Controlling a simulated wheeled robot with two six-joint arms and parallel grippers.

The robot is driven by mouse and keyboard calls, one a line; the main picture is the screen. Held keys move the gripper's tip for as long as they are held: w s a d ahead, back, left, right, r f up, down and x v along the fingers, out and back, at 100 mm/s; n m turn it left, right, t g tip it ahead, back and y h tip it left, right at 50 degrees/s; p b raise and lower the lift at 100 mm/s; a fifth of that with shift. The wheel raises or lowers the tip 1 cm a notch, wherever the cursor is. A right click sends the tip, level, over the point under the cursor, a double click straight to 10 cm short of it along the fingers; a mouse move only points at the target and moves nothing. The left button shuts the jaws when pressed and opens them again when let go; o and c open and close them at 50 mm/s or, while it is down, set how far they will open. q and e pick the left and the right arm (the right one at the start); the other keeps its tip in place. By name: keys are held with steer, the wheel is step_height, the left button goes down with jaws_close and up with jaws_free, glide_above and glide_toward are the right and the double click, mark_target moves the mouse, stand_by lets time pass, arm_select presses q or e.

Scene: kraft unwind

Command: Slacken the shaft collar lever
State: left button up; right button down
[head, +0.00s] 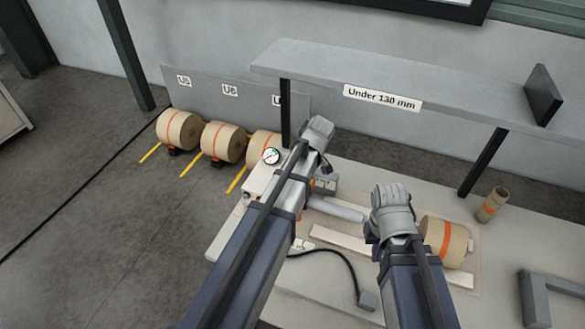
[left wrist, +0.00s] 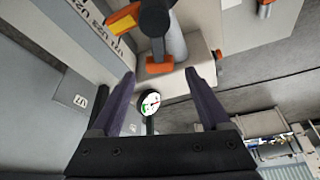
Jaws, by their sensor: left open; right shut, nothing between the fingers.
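My left gripper (left wrist: 160,73) is open in the left wrist view, its two dark fingers apart with nothing between them. Just beyond the fingertips is an orange piece (left wrist: 159,65) on a dark arm, beside a silver shaft (left wrist: 175,38); it looks like the collar lever, but I cannot be sure. In the head view my left arm covers most of that spot, and the silver shaft (head: 338,209) comes out to its right. My right gripper (head: 371,236) is shut and empty, left of a brown roll with an orange band (head: 445,241). Its fingers are partly hidden by my wrist.
A round gauge (head: 271,156) stands left of my left arm; it also shows in the left wrist view (left wrist: 149,104). A grey shelf (head: 400,75) overhangs the bench at the back. Several rolls (head: 179,131) stand on the floor at left. A small tube (head: 492,204) stands at right.

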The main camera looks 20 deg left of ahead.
arm_select(q)
steer(key=p+v, duration=0.3)
steer(key=v, duration=0.2)
steer(key=shift+p, duration=0.3)
steer(key=shift+f, duration=0.1)
arm_select(e)
step_height(320, 180, up, 4)
steer(key=shift+r, duration=0.25)
arm_select(q)
steer(key=shift+d+f, duration=0.1)
arm_select(e)
steer(key=shift+f, duration=0.1)
arm_select(q)
steer(key=s+d+f+m+g+h+b, duration=0.1)
steer(key=s+d+f+m+b, duration=0.2)
steer(key=s+d+m, duration=0.5)
steer(key=s+d+f+m+h+b, duration=0.1)
steer(key=s+d+f+m+b, duration=0.3)
steer(key=s+d+m, duration=0.3)
steer(key=s+f+m, duration=0.1)
steer(key=s+m, duration=0.1)
steer(key=s, duration=0.2)
steer(key=shift+d+m+g+h, duration=0.3)
steer(key=shift+d+g+h, duration=0.1)
arm_select(e)
step_height(320, 180, down, 7)
